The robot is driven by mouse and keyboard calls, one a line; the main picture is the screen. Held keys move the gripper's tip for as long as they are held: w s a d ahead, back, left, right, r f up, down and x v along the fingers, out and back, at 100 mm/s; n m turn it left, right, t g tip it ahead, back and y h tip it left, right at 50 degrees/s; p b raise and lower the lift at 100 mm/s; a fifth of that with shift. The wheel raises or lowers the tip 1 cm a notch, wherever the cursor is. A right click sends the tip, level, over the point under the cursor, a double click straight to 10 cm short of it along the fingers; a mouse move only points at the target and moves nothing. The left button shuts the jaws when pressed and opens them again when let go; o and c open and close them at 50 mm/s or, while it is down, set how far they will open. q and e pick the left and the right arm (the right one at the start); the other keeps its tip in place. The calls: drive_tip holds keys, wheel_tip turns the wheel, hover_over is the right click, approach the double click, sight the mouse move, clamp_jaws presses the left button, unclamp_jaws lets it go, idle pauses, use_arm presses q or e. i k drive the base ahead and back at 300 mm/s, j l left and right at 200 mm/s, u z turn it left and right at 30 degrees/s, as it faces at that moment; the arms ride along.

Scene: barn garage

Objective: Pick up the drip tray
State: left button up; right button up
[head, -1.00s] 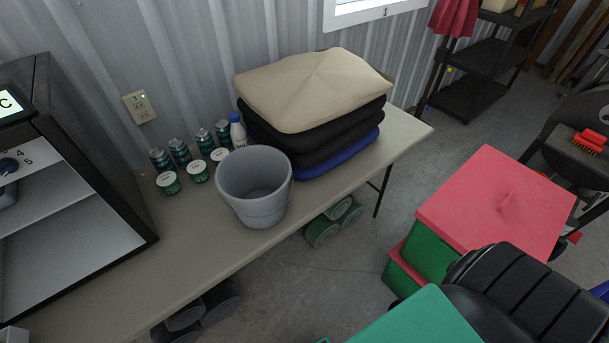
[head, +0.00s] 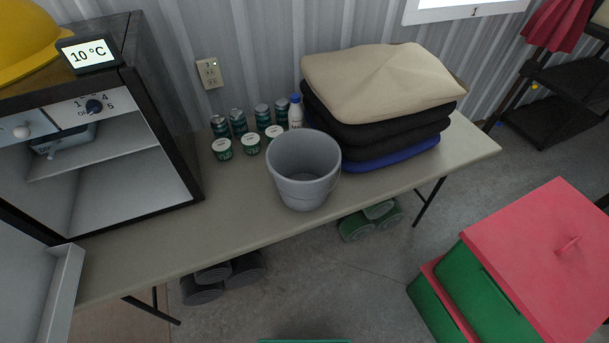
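A small grey-blue tray (head: 65,138) with partly readable lettering, apparently the drip tray, sits high inside the open black fridge (head: 160,130) at the left. It is just under the control panel and above a pale shelf (head: 110,157). The fridge's open door (head: 62,300) shows at the lower left. Neither of my grippers is in view.
The fridge stands on a long table (head: 230,225). A grey bucket (head: 303,175), several cans and small tubs, a white bottle (head: 296,112) and stacked cushions (head: 375,85) stand to its right. Red-lidded green boxes (head: 540,255) are on the floor.

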sight(70, 137)
drive_tip(key=u, duration=1.6)
